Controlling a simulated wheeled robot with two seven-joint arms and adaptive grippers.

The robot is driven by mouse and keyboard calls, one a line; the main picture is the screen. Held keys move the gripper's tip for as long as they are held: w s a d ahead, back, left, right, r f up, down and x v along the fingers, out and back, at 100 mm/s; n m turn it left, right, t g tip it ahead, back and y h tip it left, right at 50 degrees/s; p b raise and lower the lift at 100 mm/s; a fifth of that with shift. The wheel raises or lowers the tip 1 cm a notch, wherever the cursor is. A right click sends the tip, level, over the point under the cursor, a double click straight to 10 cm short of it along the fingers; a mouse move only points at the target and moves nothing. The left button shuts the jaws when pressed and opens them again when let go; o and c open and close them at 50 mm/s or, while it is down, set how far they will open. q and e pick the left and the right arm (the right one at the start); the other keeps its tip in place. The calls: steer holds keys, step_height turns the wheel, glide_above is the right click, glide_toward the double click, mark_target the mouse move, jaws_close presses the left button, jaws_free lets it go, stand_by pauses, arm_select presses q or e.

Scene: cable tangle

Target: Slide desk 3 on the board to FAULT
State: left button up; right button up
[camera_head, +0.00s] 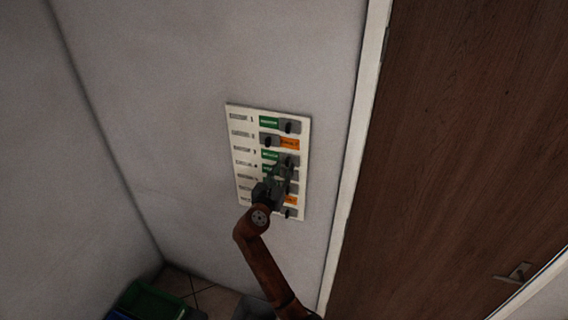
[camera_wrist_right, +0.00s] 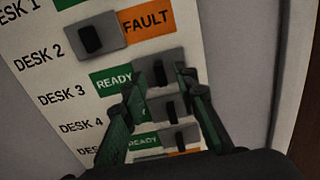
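The white board (camera_head: 244,142) hangs on the wall with rows of sliders. In the right wrist view, the desk 3 row has its label (camera_wrist_right: 62,95), a green READY patch (camera_wrist_right: 112,82) and a grey slider with a dark knob (camera_wrist_right: 158,73) at the right. No FAULT patch shows in that row. My right gripper (camera_head: 282,168) is in front of the board's lower half. In the wrist view its fingers (camera_wrist_right: 158,80) are open, one tip on each side of the desk 3 knob. I cannot tell whether they touch it. My left gripper is not in view.
The desk 2 slider (camera_wrist_right: 92,38) sits left with an orange FAULT patch (camera_wrist_right: 147,25) showing. The desk 4 slider (camera_wrist_right: 167,108) is just below desk 3, between the fingers. A brown door (camera_head: 470,140) is to the right and a green bin (camera_head: 150,302) stands low left.

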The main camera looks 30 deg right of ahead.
mark_target(288, 161)
steer(key=shift+x, duration=1.4)
steer(key=shift+c, duration=0.5)
jaws_close()
